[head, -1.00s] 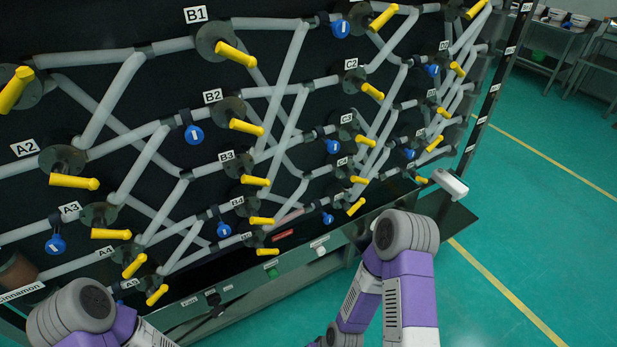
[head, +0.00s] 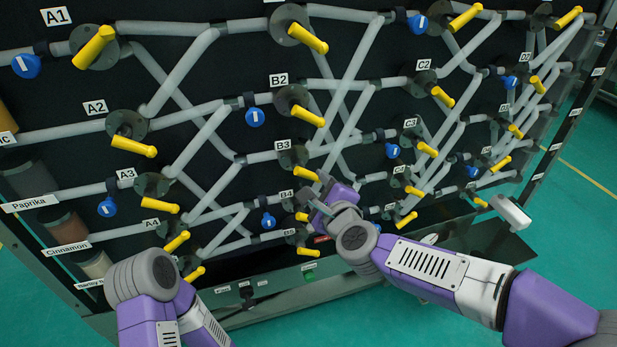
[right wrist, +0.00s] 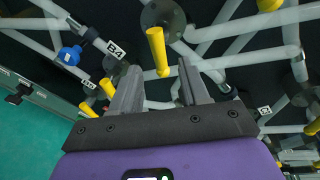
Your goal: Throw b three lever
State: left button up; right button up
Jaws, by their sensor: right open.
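The B3 lever (head: 306,174) is a yellow handle on a dark round hub beside the B3 label (head: 284,145), pointing right and slightly down in the head view. My right gripper (head: 316,190) is at the panel just below and right of it, partly covering this area. In the right wrist view, a yellow handle that appears to be the B3 lever (right wrist: 157,52) shows between the fingertips of my open right gripper (right wrist: 160,82). I cannot tell whether they touch. My left arm is at the lower left; its gripper does not show.
The B4 lever (head: 302,216) and B5 lever (head: 308,252) lie close below. The B2 lever (head: 307,115) is above, and the C3 lever (head: 427,149) is to the right. Grey pipes and blue valves (head: 268,221) crowd the panel. A ledge runs along its bottom.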

aim_at(310, 177)
jog(key=x, duration=0.7)
jog(key=shift+w+f, duration=0.1)
